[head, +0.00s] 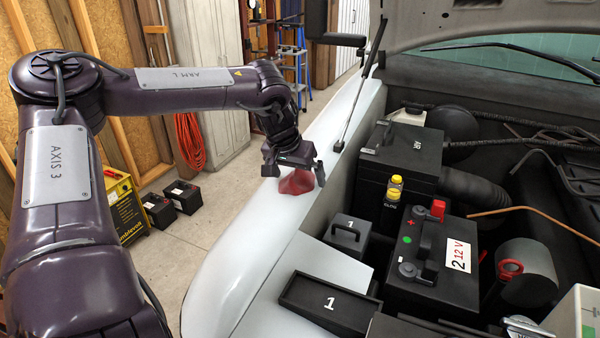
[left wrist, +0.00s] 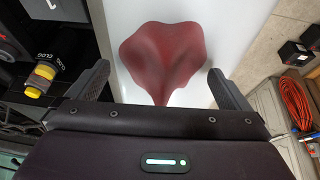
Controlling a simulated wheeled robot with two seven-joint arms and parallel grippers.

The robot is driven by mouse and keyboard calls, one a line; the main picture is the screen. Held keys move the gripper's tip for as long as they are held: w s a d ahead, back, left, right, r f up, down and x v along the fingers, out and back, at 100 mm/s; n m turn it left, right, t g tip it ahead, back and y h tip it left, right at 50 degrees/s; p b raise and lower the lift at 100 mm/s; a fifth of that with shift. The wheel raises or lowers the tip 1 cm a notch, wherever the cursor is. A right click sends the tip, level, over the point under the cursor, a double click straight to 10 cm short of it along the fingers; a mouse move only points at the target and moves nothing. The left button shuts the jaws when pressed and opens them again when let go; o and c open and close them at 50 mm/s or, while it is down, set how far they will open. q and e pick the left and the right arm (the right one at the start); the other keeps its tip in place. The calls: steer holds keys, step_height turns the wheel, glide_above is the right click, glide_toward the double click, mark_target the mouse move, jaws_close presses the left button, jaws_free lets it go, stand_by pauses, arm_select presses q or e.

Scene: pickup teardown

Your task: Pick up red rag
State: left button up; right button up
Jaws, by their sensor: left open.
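The red rag (head: 297,182) lies crumpled on the pale fender of the pickup. In the left wrist view the rag (left wrist: 163,58) spreads across the white surface, between and beyond the two fingers. My left gripper (head: 292,172) points down at the rag from above. In the left wrist view the left gripper (left wrist: 160,88) has its fingers wide apart, one on each side of the rag's lower part. I cannot tell whether the fingers touch the fender. My right gripper is not in view.
The open engine bay lies to the right, with a battery marked 2 (head: 430,255), a black box marked 1 (head: 330,303) and a yellow-capped bottle (head: 394,188). A hood strut (head: 357,100) rises behind the gripper. The front of the fender (head: 235,270) is clear.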

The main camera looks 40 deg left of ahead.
arm_select(q)
steer(key=shift+s+a, duration=0.15)
steer(key=shift+s, duration=0.1)
steer(key=c, duration=1)
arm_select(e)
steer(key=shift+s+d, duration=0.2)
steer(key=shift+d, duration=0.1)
arm_select(q)
steer(key=shift+r+b, duration=0.35)
steer(key=shift+r, duration=0.2)
step_height(320, 180, up, 10)
steer(key=b, duration=0.3)
steer(key=shift+f, duration=0.25)
step_height(320, 180, up, 9)
glide_above(295, 170)
steer(key=shift+r+b, duration=0.2)
steer(key=shift+b, duration=0.2)
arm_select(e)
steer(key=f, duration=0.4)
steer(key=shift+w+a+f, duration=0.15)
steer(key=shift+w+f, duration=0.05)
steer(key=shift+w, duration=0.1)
